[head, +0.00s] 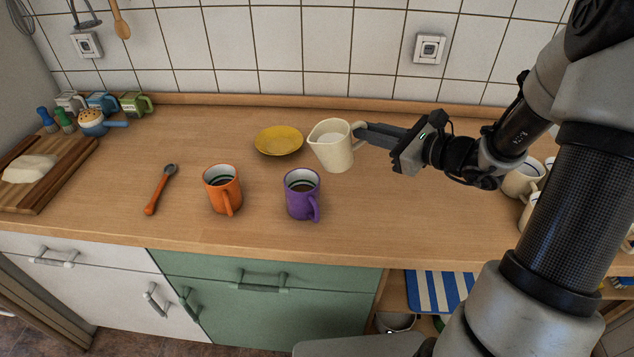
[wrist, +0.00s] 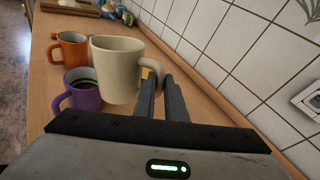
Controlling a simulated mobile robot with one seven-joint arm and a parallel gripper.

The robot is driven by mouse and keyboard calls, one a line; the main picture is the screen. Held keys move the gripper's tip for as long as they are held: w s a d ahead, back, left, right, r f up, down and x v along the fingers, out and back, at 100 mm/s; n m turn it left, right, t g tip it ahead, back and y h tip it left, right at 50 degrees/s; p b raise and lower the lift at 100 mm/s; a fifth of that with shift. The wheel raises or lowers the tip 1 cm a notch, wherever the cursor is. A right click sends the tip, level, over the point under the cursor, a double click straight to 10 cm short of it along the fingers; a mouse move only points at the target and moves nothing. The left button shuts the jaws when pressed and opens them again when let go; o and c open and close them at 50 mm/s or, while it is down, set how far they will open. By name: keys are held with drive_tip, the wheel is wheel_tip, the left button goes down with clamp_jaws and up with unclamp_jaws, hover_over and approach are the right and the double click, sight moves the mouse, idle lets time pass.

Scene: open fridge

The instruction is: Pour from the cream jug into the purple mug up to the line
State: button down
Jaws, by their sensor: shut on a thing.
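The cream jug (head: 336,153) is held by its handle in my gripper (head: 362,131), slightly tilted with its spout toward the left. Pale liquid shows inside it. It is behind and to the right of the purple mug (head: 301,197), apart from it. The purple mug stands upright on the counter with dark contents and a line inside its pale wall. In the wrist view the cream jug (wrist: 116,72) hangs ahead of my gripper (wrist: 157,88), whose fingers are closed at the handle. The purple mug (wrist: 85,97) shows to its lower left, partly hidden by the jug.
An orange mug (head: 223,191) stands left of the purple mug. A yellow saucer (head: 279,141) lies behind. Cream mugs (head: 522,180) stand at the right. The front counter is clear.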

drive_tip(key=shift+s+d+r+n, duration=0.15)
drive_tip(key=shift+r+n, duration=0.25)
drive_tip(key=shift+r, duration=0.2)
drive_tip(key=shift+r+n+h, duration=0.4)
drive_tip(key=shift+h, duration=0.1)
drive_tip(key=shift+a+n+h+b, duration=0.3)
drive_tip(key=shift+n+b, duration=0.2)
drive_tip(key=shift+b, duration=0.35)
